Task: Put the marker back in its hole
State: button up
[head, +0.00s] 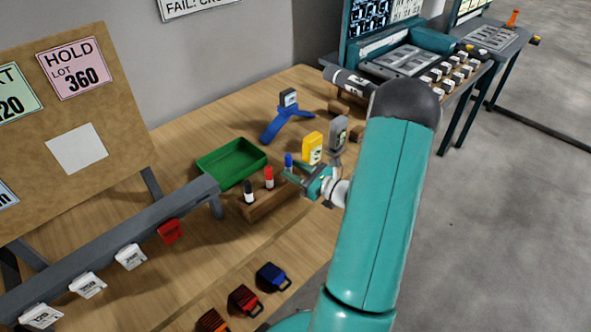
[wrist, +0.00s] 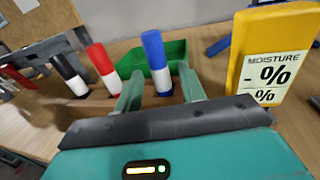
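A wooden block (head: 262,208) on the bench holds a black marker (head: 248,192) and a red marker (head: 269,177), both upright. A blue marker (head: 288,160) stands upright in line with them at the block's far end. Its lower end is hidden, so I cannot tell whether it is seated in a hole. My gripper (head: 300,176) is at the blue marker. In the wrist view, the gripper's two green fingers (wrist: 160,88) stand on either side of the blue marker (wrist: 154,52), with gaps visible beside it. The red marker (wrist: 101,60) and black marker (wrist: 68,72) are to the left.
A yellow moisture meter (head: 313,147) stands close to the right of my gripper. A grey device (head: 338,132) is behind it. A green tray (head: 231,162) lies behind the block, and a blue stand (head: 287,118) farther back. A grey rail (head: 110,245) is at left.

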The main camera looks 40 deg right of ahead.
jog(key=shift+s, duration=0.1)
jog(key=v, duration=1.3)
jog(key=shift+s, duration=0.3)
jog(key=shift+d, duration=0.1)
jog(key=w+a+r+n+g+y, duration=0.1)
jog(key=a+r+n+g+y, duration=0.1)
jog(key=a+r+n+g, duration=0.45)
jog(key=w+a+r+n+g+y, duration=0.1)
jog(key=a+n+g, duration=0.2)
jog(key=a+n, duration=0.65)
jog(key=w+a+r+n+g+y, duration=0.15)
jog(key=a+r+n+g, duration=0.3)
jog(key=a, duration=0.65)
jog(key=s+a+r+n+t+h, duration=0.2)
jog(key=s+a+r+n+h, duration=0.4)
jog(key=r+n, duration=0.4)
jog(key=shift+a+n+h, duration=0.7)
jog(key=shift+n+h, duration=0.55)
jog(key=shift+n, duration=0.2)
